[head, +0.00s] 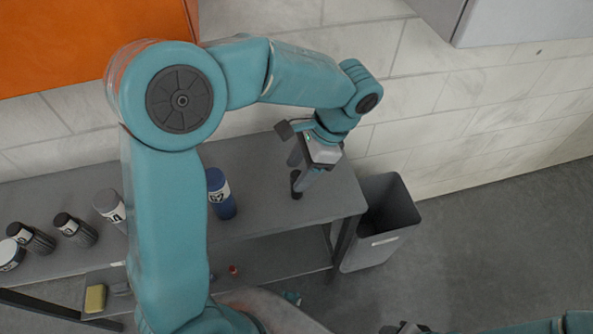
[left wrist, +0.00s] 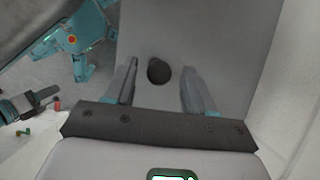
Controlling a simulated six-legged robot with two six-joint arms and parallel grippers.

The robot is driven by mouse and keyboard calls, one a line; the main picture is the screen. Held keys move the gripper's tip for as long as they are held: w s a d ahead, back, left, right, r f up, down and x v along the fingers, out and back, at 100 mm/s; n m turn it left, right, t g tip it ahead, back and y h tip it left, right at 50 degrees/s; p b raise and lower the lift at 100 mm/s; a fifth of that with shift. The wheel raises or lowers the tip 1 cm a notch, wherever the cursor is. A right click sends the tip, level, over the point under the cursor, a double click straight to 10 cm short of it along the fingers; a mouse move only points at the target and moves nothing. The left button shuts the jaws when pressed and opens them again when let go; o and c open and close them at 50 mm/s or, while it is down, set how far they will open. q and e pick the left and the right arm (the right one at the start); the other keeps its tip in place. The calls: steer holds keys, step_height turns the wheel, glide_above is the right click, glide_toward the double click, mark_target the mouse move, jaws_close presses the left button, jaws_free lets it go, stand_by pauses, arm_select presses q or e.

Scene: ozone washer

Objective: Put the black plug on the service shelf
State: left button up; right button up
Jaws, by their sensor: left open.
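The black plug (left wrist: 158,71) is a dark round piece on the grey top surface (left wrist: 150,25), between my left gripper's fingers in the left wrist view. There is a gap on either side of it. My left gripper (head: 302,182) is open and points down over the right end of the grey top surface (head: 260,165) in the head view. Dark shapes show at its fingertips there, and I cannot separate plug from fingertip. A lower shelf (head: 280,262) runs below the top. My right gripper (head: 405,328) is cut off at the bottom edge; its jaws are unclear.
A blue bottle (head: 221,197) stands left of my left gripper. A grey bottle (head: 107,205) and several dark jars are further left. A yellow sponge (head: 95,298) and a small red item (head: 233,269) are lower down. A dark bin (head: 382,225) stands right of the shelf unit.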

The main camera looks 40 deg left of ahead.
arm_select(q)
steer(key=p+v, duration=0.2)
steer(key=v, duration=0.8)
steer(key=shift+r, duration=0.1)
